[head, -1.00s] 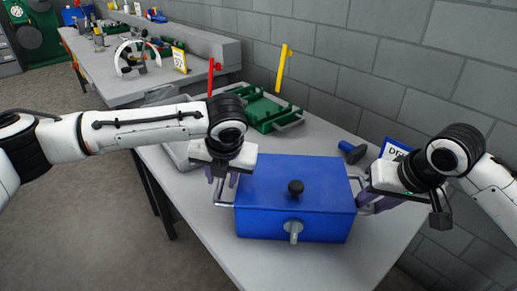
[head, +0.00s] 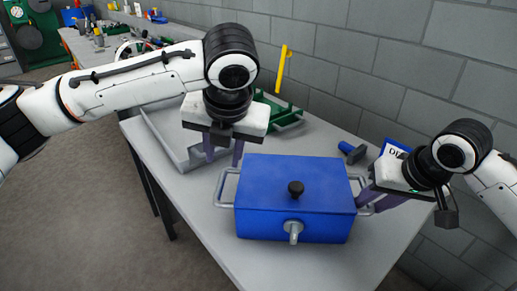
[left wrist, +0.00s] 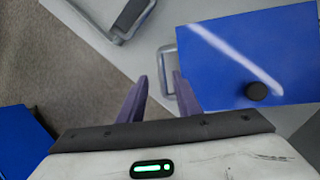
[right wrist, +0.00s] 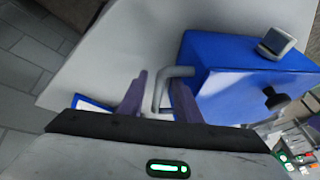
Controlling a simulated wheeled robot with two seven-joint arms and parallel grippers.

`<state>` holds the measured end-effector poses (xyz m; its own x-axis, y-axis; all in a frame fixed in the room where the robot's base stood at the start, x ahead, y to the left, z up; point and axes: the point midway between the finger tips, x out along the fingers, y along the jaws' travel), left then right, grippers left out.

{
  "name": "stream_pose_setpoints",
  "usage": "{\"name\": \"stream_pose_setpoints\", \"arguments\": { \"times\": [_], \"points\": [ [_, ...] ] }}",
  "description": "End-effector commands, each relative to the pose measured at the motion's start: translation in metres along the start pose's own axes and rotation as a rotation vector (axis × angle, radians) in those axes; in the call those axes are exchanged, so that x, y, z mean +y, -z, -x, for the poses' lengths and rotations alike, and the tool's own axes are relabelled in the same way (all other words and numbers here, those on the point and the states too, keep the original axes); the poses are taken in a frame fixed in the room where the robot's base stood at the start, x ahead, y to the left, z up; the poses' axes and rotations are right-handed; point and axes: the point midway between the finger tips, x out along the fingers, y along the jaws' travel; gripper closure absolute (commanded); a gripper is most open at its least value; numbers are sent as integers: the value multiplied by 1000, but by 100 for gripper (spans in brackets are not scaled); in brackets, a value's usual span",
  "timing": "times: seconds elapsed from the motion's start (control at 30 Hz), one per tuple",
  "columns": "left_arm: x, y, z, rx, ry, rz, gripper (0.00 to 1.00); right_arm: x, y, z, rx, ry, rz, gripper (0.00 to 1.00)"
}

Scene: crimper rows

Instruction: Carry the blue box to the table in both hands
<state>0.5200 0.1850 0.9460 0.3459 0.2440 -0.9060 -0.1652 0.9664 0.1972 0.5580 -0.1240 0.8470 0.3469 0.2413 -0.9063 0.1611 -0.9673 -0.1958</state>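The blue box (head: 270,202), with a black knob on its lid and a grey spout-like part in front, sits on the grey table (head: 215,250). It has a grey bar handle at each side. My left gripper (head: 222,157) is open and empty, above and behind the left handle (head: 224,187). In the left wrist view that handle (left wrist: 166,72) lies close to the right finger. My right gripper (head: 366,202) is open at the right handle; in the right wrist view the handle (right wrist: 162,88) stands between its spread fingers.
A grey tray (head: 165,135) and a green tray (head: 288,118) lie behind the box. A blue-headed tool (head: 352,152) and a blue-edged sign (head: 392,148) stand near the block wall (head: 340,80). The table's front left is clear.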

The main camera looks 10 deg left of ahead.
Motion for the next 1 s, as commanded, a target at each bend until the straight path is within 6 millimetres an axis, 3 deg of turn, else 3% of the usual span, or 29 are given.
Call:
{"name": "stream_pose_setpoints", "arguments": {
  "times": [0.3, 0.5, 1.0],
  "points": [
    [0, 0, 0, 0, 0, 0, 69, 0, 1, 68, 6, 0, 2, 69],
    [0, 0, 0, 0, 0, 0, 69, 0, 0, 98, 3, 0, 1, 69],
    [0, -1, 1, 0, 0, 0, 69, 0, 1, 110, 1, -1, 0, 69]
  ]
}}
